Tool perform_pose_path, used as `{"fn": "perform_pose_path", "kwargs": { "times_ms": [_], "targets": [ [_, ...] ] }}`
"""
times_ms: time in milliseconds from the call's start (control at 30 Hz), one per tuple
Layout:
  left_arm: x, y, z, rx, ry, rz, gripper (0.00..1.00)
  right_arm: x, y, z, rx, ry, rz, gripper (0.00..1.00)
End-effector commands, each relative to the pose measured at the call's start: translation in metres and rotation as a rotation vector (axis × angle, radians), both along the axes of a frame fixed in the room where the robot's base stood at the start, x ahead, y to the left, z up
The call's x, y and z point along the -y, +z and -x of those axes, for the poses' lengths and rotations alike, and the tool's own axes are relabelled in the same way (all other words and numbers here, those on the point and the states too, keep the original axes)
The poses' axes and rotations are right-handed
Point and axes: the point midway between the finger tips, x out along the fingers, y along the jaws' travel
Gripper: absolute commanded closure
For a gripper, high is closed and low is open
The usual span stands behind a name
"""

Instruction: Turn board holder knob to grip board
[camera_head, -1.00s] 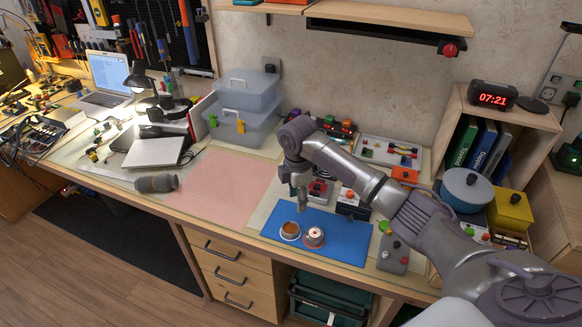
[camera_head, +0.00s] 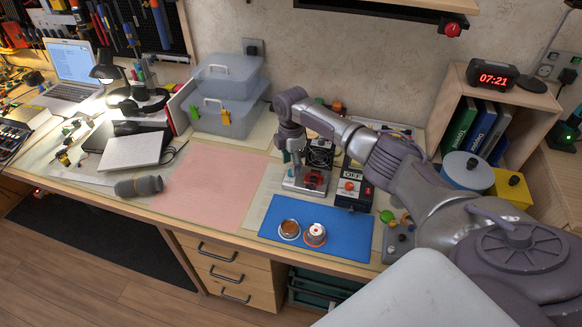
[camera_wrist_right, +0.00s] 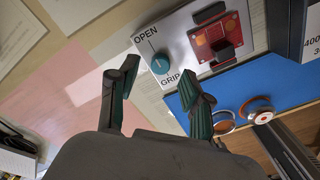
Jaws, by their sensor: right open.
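The board holder (camera_head: 292,183) is a pale block on the bench behind the blue mat. In the wrist view its light top face (camera_wrist_right: 185,38) carries the words OPEN and GRIP. A teal knob (camera_wrist_right: 160,64) sits between these words; which way it points is hard to tell. A red board (camera_wrist_right: 216,40) sits in the holder beside the knob, also visible in the head view (camera_head: 315,178). My right gripper (camera_head: 291,158) is above the holder's left part. In the wrist view its open fingers (camera_wrist_right: 161,72) lie on either side of the knob; contact is not clear. My left gripper is out of view.
The blue mat (camera_head: 342,235) in front holds two small round items (camera_head: 289,229) (camera_head: 315,235). A black box marked OFF (camera_head: 353,188) stands right of the holder. Clear plastic boxes (camera_head: 228,110) stand back left. The pink mat (camera_head: 215,190) is bare.

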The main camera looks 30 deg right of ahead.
Motion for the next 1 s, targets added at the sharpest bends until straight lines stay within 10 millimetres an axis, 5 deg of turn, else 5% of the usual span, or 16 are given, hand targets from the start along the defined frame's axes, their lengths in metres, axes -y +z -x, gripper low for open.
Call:
{"fn": "perform_pose_path", "kwargs": {
  "times_ms": [167, 533, 833, 1000],
  "targets": [
    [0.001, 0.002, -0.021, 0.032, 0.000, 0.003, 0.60, 0.000, -0.021, 0.000, -0.002, 0.000, 0.000, 0.51],
    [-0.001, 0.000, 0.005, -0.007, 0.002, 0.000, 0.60, 0.000, -0.026, 0.000, 0.000, 0.000, 0.000, 0.51],
    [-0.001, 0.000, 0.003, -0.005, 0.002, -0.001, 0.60, 0.000, -0.026, 0.000, 0.000, 0.000, 0.000, 0.99],
    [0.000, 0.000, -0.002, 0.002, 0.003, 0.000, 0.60, 0.000, -0.026, 0.000, 0.000, -0.002, 0.000, 1.00]
  ]
}}
